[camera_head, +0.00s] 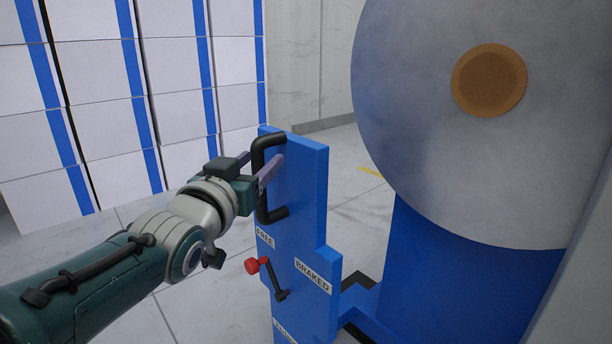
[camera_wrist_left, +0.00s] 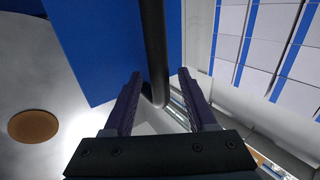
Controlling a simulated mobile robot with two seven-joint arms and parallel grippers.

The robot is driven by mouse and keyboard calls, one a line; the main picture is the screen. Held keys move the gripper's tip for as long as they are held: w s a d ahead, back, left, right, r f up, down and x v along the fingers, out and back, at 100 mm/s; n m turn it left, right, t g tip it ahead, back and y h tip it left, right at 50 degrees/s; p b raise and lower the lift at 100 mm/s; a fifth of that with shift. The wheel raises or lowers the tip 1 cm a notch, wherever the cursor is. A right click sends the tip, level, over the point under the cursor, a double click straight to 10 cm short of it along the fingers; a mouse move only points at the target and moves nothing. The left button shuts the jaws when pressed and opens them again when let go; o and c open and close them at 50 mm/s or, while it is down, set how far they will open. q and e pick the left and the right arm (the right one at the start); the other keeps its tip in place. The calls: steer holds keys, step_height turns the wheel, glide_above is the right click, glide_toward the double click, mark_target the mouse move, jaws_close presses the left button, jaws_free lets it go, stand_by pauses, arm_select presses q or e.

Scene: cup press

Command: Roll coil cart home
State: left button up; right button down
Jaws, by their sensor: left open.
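The blue coil cart (camera_head: 310,200) stands right of centre, with a large grey coil (camera_head: 440,150) on it that has a brown core (camera_head: 489,80). A black handle (camera_head: 261,203) is fixed to the cart's upright panel. My left gripper (camera_head: 269,170) is at the handle with its fingers open. In the left wrist view, the handle bar (camera_wrist_left: 154,45) runs between the two fingers (camera_wrist_left: 159,76), with gaps showing on both sides. A brake lever with a red knob (camera_head: 252,266) sits low on the panel. Its knob lies nearer the FREE label than the BRAKED label (camera_head: 312,276). My right gripper is out of view.
A wall of white boxes with blue stripes (camera_head: 150,90) stands at the left and back. A marble-like wall (camera_head: 295,60) is behind the cart. The tiled floor (camera_head: 215,290) is clear between the boxes and the cart. A yellow floor mark (camera_head: 370,173) shows behind the panel.

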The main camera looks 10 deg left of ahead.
arm_select(q)
steer(key=shift+w, duration=0.25)
jaws_close()
stand_by(0.3)
stand_by(0.9)
